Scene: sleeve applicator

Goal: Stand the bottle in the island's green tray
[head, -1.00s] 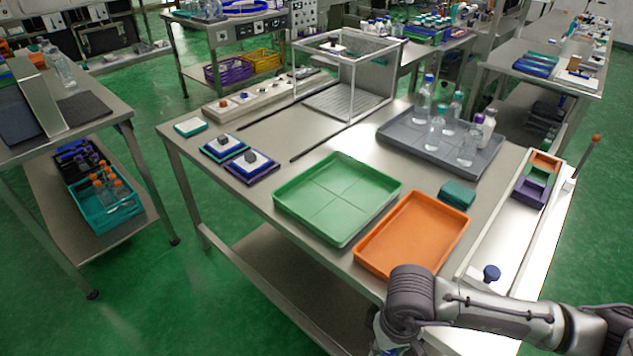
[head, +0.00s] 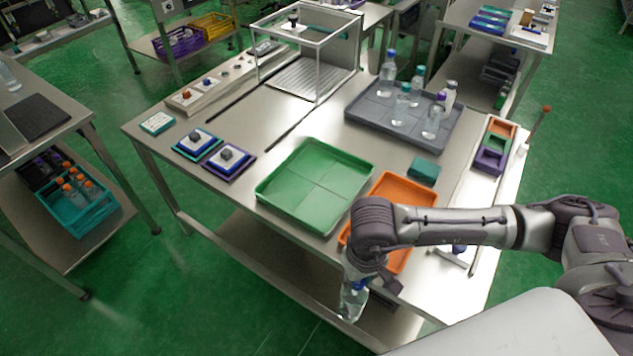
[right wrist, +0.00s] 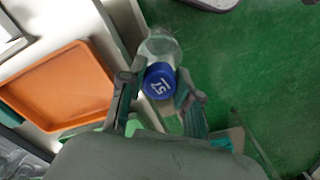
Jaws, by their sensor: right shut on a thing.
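In the right wrist view the bottle's blue cap (right wrist: 159,81) shows between the two fingers (right wrist: 160,100). The green tray (head: 314,186) lies empty on the island table, to the left of and beyond the gripper. My left gripper is not in view.
The orange tray (head: 398,190) lies beside the green tray, partly hidden by my right arm. A grey tray (head: 362,112) with several bottles stands at the back right. A teal block (head: 424,171) sits nearby. A clear-walled frame (head: 318,60) stands behind.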

